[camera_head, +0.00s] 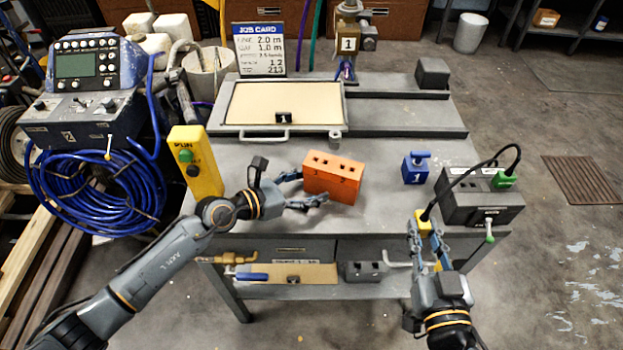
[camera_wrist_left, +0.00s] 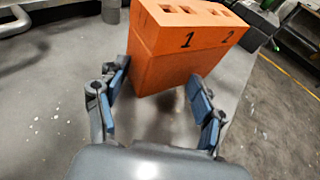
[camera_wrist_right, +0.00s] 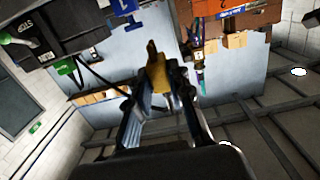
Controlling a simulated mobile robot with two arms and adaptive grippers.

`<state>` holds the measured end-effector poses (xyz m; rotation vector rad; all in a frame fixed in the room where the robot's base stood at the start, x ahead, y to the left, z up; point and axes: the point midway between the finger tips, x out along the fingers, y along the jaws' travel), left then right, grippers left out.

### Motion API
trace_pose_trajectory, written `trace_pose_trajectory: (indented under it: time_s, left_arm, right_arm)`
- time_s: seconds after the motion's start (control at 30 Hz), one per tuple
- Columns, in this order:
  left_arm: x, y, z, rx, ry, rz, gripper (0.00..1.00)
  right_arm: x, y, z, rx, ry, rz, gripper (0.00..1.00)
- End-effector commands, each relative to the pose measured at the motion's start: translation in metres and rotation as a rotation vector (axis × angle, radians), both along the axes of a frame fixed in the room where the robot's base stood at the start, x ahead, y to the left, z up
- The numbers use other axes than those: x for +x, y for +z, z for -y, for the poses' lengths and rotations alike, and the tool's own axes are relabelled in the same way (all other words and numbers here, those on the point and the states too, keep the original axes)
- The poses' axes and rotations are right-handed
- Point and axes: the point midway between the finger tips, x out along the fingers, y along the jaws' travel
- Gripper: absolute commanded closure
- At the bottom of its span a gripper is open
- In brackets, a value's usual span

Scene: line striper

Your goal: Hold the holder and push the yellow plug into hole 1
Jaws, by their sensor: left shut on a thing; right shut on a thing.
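The orange holder (camera_head: 333,181) stands on the grey workbench with holes in its top. In the left wrist view the holder (camera_wrist_left: 188,62) shows the numbers 1 and 2 on its face below the holes. My left gripper (camera_head: 310,187) is shut on the holder, one finger on each side. My right gripper (camera_head: 427,234) is shut on the yellow plug (camera_head: 423,220), held near the bench's front edge, right of and apart from the holder. The plug (camera_wrist_right: 157,72) also shows between the fingers in the right wrist view. A black cord runs from it.
A dark box (camera_head: 482,208) with a green plug (camera_head: 505,179) stands at the right, the black cord looping above it. A blue block marked 1 (camera_head: 415,170) sits between it and the holder. A yellow button box (camera_head: 195,162) stands at the left. Bench between holder and blue block is clear.

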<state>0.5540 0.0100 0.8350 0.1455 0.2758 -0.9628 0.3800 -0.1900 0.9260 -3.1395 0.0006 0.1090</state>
Motion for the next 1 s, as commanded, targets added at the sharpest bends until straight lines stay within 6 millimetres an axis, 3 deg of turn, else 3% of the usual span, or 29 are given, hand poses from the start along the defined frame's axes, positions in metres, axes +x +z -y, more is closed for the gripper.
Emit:
trace_pose_trajectory:
  time_s: [0.03,0.3,0.57,0.93,1.0]
  left_arm:
    - [-0.0007,-0.0003,0.0005,0.0,-0.002,-0.001,0.5]
    - [-0.0007,-0.0004,0.0004,0.0,-0.002,-0.002,0.98]
    - [-0.0006,-0.0001,0.0004,0.0,-0.001,0.0,1.0]
    - [-0.0003,0.0,0.0001,0.0,-0.001,0.0,0.26]
    - [-0.0003,0.0,0.0001,0.0,-0.001,0.0,0.25]
  right_arm:
    - [0.0,0.0002,0.0,0.0,0.0,0.0,1.0]
    - [0.0,0.0002,0.0,0.0,0.0,0.0,1.0]
    - [0.0,0.0002,0.0,0.0,0.0,0.0,1.0]
    - [0.0,0.0002,0.0,0.0,0.0,0.0,1.0]
    - [0.0,0.0002,0.0,0.0,0.0,0.0,1.0]
